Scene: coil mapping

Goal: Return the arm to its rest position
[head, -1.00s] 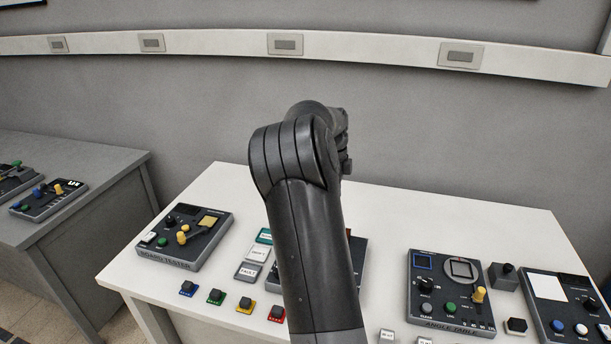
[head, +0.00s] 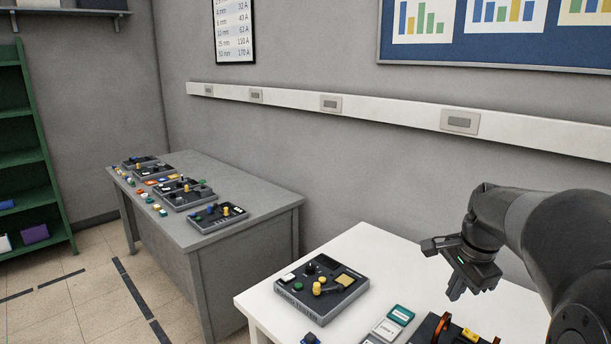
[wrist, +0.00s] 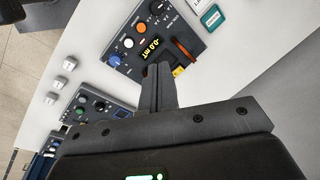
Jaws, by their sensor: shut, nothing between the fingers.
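My gripper (head: 455,292) hangs from my black arm at the right of the head view, above the white table (head: 370,250). Its fingers point down and are together with nothing between them. In the wrist view my gripper (wrist: 160,75) shows shut fingers in front of a dark meter box (wrist: 150,35) whose yellow display reads -0.0 mT. The box lies beyond the fingertips, and the fingers hide part of it. Whether they touch it I cannot tell.
A board tester (head: 322,290) and flat cards (head: 388,328) lie on the white table, left of my gripper. A grey table (head: 250,232) with several control boxes stands further left. Green shelving (head: 40,165) is at the far left. The floor between is clear.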

